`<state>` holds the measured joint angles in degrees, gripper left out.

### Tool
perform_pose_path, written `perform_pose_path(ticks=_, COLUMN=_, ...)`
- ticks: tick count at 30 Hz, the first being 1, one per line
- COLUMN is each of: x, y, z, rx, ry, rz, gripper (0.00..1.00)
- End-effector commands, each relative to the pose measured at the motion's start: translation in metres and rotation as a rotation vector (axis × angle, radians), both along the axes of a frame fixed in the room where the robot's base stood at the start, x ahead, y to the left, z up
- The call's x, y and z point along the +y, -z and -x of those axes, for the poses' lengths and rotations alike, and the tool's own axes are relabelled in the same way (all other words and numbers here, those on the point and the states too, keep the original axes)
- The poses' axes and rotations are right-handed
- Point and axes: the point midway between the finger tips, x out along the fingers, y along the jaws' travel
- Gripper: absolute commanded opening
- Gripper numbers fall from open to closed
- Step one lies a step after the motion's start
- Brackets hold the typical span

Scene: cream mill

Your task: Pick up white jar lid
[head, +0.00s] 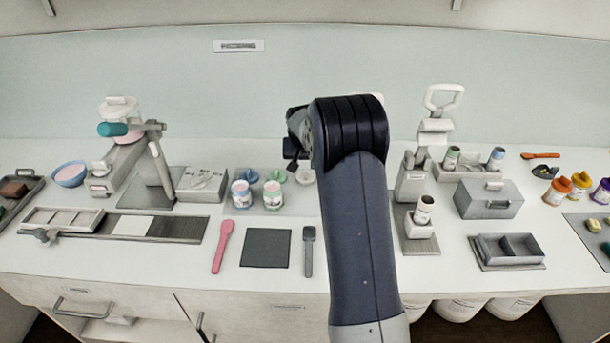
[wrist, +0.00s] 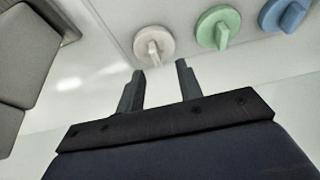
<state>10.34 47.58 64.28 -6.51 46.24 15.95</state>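The white jar lid (wrist: 154,45) lies on the light tray surface in the wrist view, a round disc with a raised grip bar. In the head view the white lid (head: 305,177) shows beside the green lid, partly hidden by my arm. My gripper (wrist: 160,72) is open and empty, its two dark fingers apart and pointing toward the white lid. The fingertips appear just short of the lid in the picture; the height gap cannot be told. In the head view my arm hides most of the gripper.
A green lid (wrist: 218,27) and a blue lid (wrist: 286,14) lie in a row to the right of the white one. Two jars (head: 273,195) stand in front of the lids. A grey block (wrist: 28,55) is at the left of the wrist view. A dark mat (head: 265,248) lies nearer the front.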

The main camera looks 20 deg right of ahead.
Motion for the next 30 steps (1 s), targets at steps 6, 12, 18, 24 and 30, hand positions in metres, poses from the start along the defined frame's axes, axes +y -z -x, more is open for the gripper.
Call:
perform_pose_path(ticks=6, x=-0.008, y=0.029, z=-0.006, rx=0.003, ry=0.000, rz=0.000, gripper=0.35)
perform_pose_path(ticks=12, x=-0.009, y=0.037, z=-0.010, rx=0.000, ry=0.000, rz=0.000, gripper=0.35)
perform_pose_path(ticks=18, x=-0.009, y=0.037, z=-0.009, rx=0.000, ry=0.000, rz=0.000, gripper=0.31)
perform_pose_path(ticks=24, x=-0.009, y=0.037, z=-0.009, rx=0.001, ry=0.000, rz=0.000, gripper=0.15)
perform_pose_path(ticks=30, x=-0.009, y=0.037, z=-0.009, rx=0.001, ry=0.000, rz=0.000, gripper=0.00)
